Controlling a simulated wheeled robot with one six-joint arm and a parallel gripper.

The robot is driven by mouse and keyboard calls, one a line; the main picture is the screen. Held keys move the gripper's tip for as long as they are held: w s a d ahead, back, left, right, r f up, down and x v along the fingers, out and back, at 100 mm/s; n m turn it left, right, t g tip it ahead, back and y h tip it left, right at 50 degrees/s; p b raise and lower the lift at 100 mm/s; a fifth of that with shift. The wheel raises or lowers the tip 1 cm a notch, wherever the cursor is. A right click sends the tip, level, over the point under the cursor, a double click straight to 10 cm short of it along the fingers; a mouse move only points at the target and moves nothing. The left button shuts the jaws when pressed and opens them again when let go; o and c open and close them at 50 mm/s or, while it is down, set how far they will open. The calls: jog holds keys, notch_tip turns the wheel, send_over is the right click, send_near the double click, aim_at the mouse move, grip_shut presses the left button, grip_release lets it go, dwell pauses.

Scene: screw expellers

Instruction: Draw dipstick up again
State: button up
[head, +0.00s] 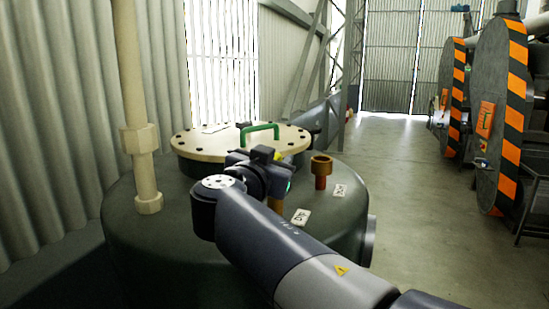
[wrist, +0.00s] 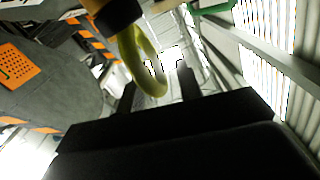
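The dipstick's yellow ring handle (wrist: 158,80) hangs from a dark cap (wrist: 118,14) at the top of the wrist view. The lower part of the ring shows between the two dark fingers of my gripper (wrist: 157,84). The fingers stand apart, with a gap visible beside the ring, so my gripper is open around it. In the head view my gripper (head: 272,165) is over the tank, and a small bit of yellow shows beside it. A brown port (head: 276,204) below is partly hidden by my arm. The dipstick's rod is not visible.
The dark tank (head: 160,265) bears a cream bolted lid (head: 200,143) with a green handle (head: 260,127). A second brown port (head: 321,168) stands open on the right, near white labels. A cream pipe (head: 132,80) rises at left. The floor at right (head: 420,190) is clear.

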grip_shut()
jog(key=shift+r, duration=0.1)
dwell(0.4)
notch_tip(320, 180, up, 18)
jog(key=p, duration=0.5)
grip_release()
jog(key=shift+f, duration=0.2)
